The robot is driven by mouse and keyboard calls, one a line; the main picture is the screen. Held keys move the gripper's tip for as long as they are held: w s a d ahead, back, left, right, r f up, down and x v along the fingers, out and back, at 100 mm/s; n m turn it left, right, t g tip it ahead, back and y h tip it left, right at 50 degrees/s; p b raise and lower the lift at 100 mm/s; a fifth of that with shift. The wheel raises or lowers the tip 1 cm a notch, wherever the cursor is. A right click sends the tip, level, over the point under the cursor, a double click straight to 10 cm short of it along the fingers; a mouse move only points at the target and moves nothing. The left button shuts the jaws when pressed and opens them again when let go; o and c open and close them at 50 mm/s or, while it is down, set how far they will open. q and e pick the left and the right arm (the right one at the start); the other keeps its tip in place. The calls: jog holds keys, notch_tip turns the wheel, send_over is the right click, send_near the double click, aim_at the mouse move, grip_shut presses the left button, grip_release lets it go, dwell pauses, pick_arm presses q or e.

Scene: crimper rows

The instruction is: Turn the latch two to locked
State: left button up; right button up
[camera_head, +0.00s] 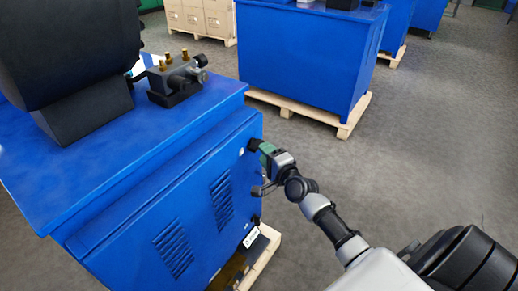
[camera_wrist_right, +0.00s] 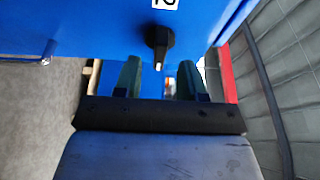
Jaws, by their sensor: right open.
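Latch two is a black knob (camera_wrist_right: 160,38) on the blue cabinet panel, beside a white label with a 2 (camera_wrist_right: 165,3) partly cut off at the top of the right wrist view. Its narrow end, with a pale mark, points down in that view, toward the space between my fingers. My right gripper (camera_wrist_right: 159,80) is open and empty, its green-tipped fingers apart with the knob just ahead between them, not gripped. In the head view the right gripper (camera_head: 260,148) is at the upper right edge of the cabinet door (camera_head: 190,205) and largely hides the latch. My left gripper is not in view.
The blue cabinet (camera_head: 115,145) carries a black machine (camera_head: 75,50) and a block with brass fittings (camera_head: 178,75). Other dark fittings sit lower on the door edge. Another blue cabinet (camera_head: 305,60) stands on a pallet behind. Grey floor (camera_head: 400,150) is clear at the right.

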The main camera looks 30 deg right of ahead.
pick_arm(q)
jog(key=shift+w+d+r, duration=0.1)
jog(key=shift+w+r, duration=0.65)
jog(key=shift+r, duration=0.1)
pick_arm(e)
jog(key=shift+w, duration=2)
jog(key=shift+c, duration=0.3)
grip_shut()
